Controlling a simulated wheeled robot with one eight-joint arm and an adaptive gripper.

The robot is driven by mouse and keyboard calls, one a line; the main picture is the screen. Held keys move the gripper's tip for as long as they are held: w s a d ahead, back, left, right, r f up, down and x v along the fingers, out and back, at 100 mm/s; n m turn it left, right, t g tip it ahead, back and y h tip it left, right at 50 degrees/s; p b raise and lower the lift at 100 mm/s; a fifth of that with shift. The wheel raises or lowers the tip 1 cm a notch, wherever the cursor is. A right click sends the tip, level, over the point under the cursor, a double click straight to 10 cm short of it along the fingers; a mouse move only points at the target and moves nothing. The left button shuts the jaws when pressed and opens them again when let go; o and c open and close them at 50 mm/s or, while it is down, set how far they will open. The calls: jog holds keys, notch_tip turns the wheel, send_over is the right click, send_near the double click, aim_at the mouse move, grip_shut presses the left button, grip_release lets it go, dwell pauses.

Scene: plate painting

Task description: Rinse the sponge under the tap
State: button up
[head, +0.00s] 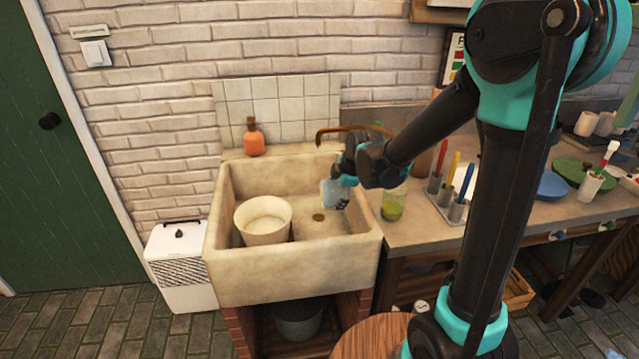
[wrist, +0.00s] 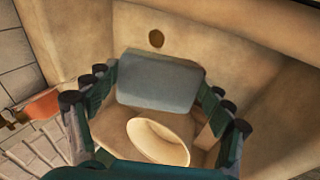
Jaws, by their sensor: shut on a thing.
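A pale blue-grey sponge (wrist: 158,82) is held between the fingers of my gripper (wrist: 158,90) in the wrist view. In the head view the sponge (head: 334,193) hangs over the right part of the stone sink (head: 240,272), with my gripper (head: 342,190) shut on it. The brass tap (head: 340,130) curves at the sink's back, just behind my gripper. My wrist hides part of the tap, and I cannot tell whether water runs.
A cream bucket (head: 263,238) stands in the sink's left part, left of the drain (head: 319,217). An orange bottle (head: 254,138) stands on the back ledge. A glass of green liquid (head: 393,204) and a brush holder (head: 447,200) stand on the counter at right.

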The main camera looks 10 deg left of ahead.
jog(key=s+d+r, duration=0.2)
jog(key=s+r, duration=0.2)
jog(key=shift+d, duration=0.4)
dwell(0.7)
